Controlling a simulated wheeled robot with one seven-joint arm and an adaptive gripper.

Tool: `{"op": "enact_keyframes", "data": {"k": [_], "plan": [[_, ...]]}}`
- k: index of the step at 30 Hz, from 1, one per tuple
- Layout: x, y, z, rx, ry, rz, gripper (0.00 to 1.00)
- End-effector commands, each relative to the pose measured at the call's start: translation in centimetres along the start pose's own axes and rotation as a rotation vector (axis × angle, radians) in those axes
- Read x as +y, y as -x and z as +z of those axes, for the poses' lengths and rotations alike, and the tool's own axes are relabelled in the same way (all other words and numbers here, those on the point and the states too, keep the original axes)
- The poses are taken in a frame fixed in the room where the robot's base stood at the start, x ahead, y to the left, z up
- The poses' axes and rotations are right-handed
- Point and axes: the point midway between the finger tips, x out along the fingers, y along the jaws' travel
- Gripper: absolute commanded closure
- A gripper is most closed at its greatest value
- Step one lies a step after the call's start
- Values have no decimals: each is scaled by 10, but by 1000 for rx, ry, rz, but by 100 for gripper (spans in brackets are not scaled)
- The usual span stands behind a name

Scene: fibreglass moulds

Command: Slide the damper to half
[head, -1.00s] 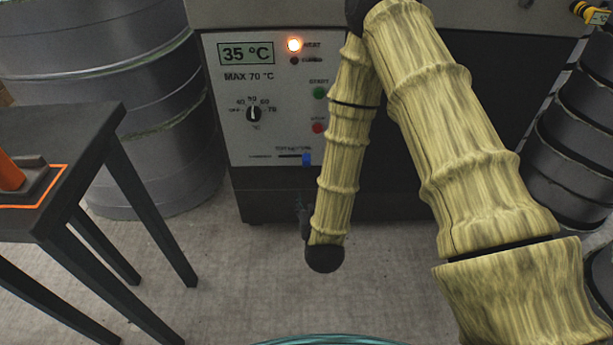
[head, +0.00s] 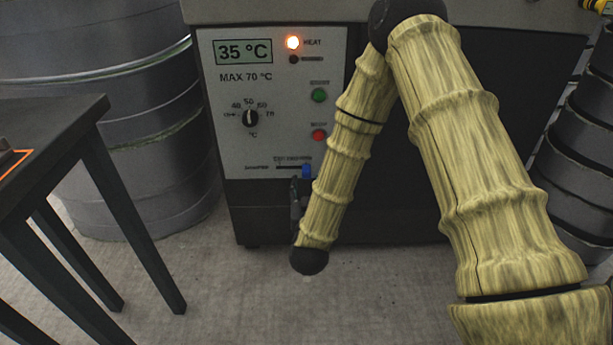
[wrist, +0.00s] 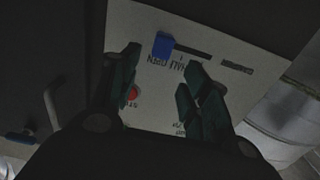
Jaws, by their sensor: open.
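The damper is a blue slider knob (head: 306,170) at the right end of a short dark horizontal slot, low on the white control panel (head: 222,130). In the wrist view the panel is upside down, and the blue knob (wrist: 163,46) sits at the slot's left end, near the printed word OPEN. My gripper (wrist: 163,68) is open, its dark green fingers spread to either side below the knob in that view. Nothing is between them that I can tell. In the head view my gripper (head: 297,193) is a dark shape just below the knob, partly hidden by my arm.
The panel also carries a 35 °C display (head: 243,51), a lit heat lamp (head: 293,42), a round dial (head: 250,118), a green button (head: 319,95) and a red button (head: 318,135). A dark table (head: 50,125) and a grey drum (head: 130,120) stand left.

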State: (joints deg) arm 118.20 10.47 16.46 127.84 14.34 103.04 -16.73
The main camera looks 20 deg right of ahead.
Motion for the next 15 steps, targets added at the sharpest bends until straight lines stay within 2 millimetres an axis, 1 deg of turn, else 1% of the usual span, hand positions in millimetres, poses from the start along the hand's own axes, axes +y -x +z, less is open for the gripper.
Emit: {"op": "enact_keyframes", "data": {"k": [1, 3, 7, 12, 15], "plan": [[1, -9, 2, 2, -2, 2, 54], [1, -21, 2, 2, -2, 2, 54], [1, -40, 2, 2, -1, 2, 54], [0, -59, 2, 1, -2, 1, 54], [0, -65, 1, 0, -1, 0, 54]]}}
